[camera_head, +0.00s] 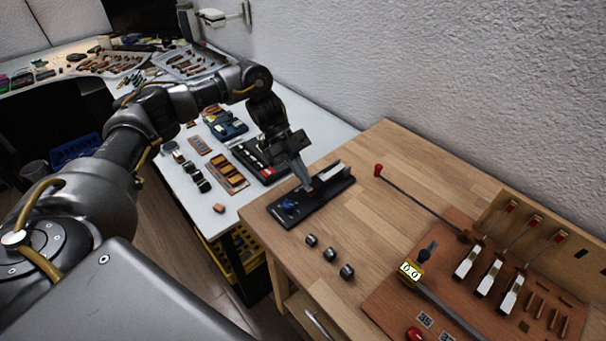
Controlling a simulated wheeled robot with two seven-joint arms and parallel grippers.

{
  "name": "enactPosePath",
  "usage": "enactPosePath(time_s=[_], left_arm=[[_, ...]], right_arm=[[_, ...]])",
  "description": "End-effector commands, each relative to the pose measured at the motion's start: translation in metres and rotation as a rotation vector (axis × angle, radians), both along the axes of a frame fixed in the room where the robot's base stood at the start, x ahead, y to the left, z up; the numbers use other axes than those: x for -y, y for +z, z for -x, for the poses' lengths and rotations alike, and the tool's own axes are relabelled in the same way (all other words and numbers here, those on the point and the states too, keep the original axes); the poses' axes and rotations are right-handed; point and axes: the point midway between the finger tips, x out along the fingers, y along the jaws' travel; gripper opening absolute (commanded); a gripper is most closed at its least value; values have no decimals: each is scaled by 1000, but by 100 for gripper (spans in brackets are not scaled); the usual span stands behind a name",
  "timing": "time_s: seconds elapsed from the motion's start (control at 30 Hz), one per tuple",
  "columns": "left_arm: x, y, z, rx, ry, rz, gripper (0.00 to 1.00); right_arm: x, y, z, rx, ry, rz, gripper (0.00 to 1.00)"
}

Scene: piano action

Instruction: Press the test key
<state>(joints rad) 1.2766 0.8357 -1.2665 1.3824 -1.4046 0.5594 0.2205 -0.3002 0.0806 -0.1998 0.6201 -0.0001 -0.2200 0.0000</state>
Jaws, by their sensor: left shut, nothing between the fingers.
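My left gripper (307,187) reaches down from the left with its fingers closed and empty. Its tip is over a black base (298,213) near the left edge of the wooden table, and I cannot tell if it touches. The base carries a blue piece (288,205) and a pale bar (333,172); the gripper hides part of its middle. Several white-fronted keys with red tops (492,277) stand on the brown board at the right, apart from the gripper. I cannot tell which part is the test key. My right gripper is not in view.
Several small dark cylinders (329,254) stand in front of the base. A rod with a red knob (378,170) extends leftward from the brown board (392,305). A yellow gauge (411,272) reads about 0.0. A white bench with trays is behind left.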

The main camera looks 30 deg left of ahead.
Motion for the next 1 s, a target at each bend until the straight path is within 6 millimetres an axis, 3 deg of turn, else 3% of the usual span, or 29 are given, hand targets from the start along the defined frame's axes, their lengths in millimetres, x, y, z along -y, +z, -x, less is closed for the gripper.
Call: enactPosePath(time_s=[0.37, 0.63, 0.67, 0.73, 1.0], left_arm=[[0, 5, 0, 0, 0, 0, 0], [-1, 52, 0, 0, 3, 1, 0], [-8, 48, -3, 4, 6, -2, 0], [-21, 57, -7, 6, 9, -3, 0], [-52, 94, -17, 3, 5, -2, 0]], right_arm=[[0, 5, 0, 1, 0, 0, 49], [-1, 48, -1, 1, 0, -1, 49], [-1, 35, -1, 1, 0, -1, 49], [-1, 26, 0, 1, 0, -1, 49], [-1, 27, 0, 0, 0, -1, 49]])
